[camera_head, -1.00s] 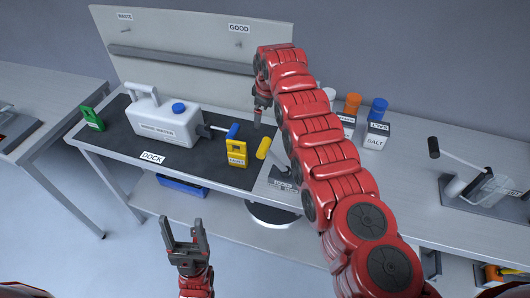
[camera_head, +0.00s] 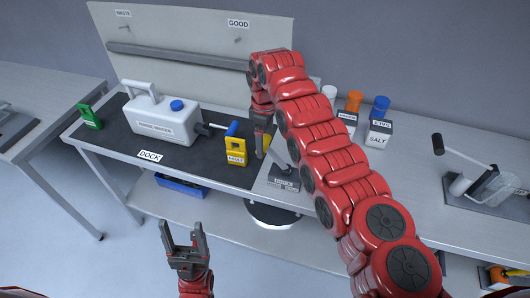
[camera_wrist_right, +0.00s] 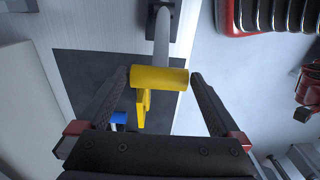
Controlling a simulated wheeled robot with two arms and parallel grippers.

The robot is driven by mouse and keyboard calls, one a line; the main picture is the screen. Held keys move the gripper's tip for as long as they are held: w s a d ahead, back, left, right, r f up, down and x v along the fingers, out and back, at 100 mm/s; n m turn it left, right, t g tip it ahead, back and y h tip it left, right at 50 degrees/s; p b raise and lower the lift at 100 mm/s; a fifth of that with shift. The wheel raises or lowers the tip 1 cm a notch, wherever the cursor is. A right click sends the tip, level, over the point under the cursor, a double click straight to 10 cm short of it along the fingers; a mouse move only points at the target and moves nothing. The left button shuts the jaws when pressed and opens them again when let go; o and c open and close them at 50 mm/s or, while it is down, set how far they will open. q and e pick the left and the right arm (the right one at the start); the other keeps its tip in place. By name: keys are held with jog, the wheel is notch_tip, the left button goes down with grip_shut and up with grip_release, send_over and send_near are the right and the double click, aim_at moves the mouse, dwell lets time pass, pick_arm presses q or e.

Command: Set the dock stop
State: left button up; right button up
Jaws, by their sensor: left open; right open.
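A lever with a yellow grip (camera_head: 267,144) and a pale arm stands on a small labelled base (camera_head: 283,180) at the dock mat's right edge; the label is too small to read. My right gripper (camera_head: 262,150) reaches down over the grip and partly hides it. In the right wrist view the yellow grip (camera_wrist_right: 160,77) lies crosswise between my open fingers (camera_wrist_right: 160,90), with small gaps at its ends. My left gripper (camera_head: 184,236) is open and empty in front of the bench. The dark dock mat (camera_head: 100,140) carries the "DOCK" label (camera_head: 150,156).
A white container (camera_head: 160,122) with a blue cap and blue-handled valve (camera_head: 232,129) stands on the mat. A yellow block (camera_head: 236,151) stands close left of my right gripper; a green one (camera_head: 90,117) is far left. A salt box (camera_head: 380,133) and another lever device (camera_head: 480,180) stand right.

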aim_at(276, 158)
notch_tip(276, 158, down, 6)
jog(key=p, duration=0.1)
grip_shut()
dwell(0.6)
